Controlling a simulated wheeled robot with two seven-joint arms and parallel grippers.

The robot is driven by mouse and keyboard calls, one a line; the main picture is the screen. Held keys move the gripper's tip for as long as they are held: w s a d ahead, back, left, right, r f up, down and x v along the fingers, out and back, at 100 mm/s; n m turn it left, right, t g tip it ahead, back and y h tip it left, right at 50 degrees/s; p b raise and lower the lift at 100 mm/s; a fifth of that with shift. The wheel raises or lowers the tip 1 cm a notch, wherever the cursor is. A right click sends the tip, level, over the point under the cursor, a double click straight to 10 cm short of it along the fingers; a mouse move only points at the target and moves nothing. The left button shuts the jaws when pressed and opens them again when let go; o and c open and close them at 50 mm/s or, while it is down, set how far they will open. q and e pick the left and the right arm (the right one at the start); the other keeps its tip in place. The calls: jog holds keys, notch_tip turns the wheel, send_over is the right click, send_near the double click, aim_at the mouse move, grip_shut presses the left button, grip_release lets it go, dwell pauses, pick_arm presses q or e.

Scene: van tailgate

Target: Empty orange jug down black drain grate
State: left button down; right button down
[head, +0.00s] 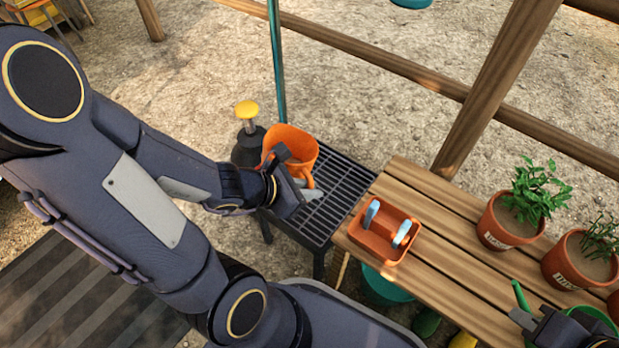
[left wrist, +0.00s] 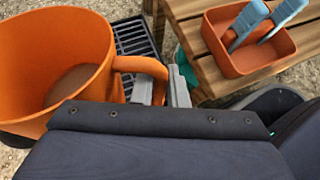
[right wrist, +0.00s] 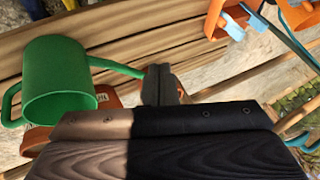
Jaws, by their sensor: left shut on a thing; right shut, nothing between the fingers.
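The orange jug (head: 292,143) is over the left part of the black drain grate (head: 345,185) in the head view. My left gripper (head: 308,190) is shut on the jug's handle, which also shows in the left wrist view (left wrist: 140,66). In that view the jug (left wrist: 60,60) has its mouth up and looks a little tilted, with brownish contents or a shaded floor inside. I cannot tell whether the jug touches the grate. My right gripper (right wrist: 160,85) is shut and empty, close to the spout of a green watering can (right wrist: 60,80).
An orange-brown tray (head: 385,232) with blue-handled tools stands on the wooden bench (head: 440,250), right of the grate. Potted plants (head: 510,215) stand farther right. A dark sprayer with a yellow knob (head: 247,110) is behind the jug. A teal pole (head: 277,60) rises behind the grate.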

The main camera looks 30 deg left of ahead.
pick_arm(q)
jog(key=f+g+p, duration=0.1)
jog(key=f+g+y+p, duration=0.2)
jog(key=f+g, duration=0.1)
jog(key=shift+s+a, duration=0.1)
jog(key=shift+s, duration=0.15)
jog(key=w+d+g+y+p, duration=0.1)
jog(key=g+y+p, duration=0.1)
jog(key=g+p, duration=0.2)
jog(key=w+g+y+p, duration=0.2)
jog(key=g+y+p, duration=0.1)
jog(key=p, duration=0.5)
jog(key=w+d+g+y+p, duration=0.1)
jog(key=w+g+y+p, duration=0.1)
jog(key=g+p, duration=0.3)
jog(key=shift+d+r+p, duration=0.35)
jog(key=shift+p, duration=0.5)
dwell(1.0)
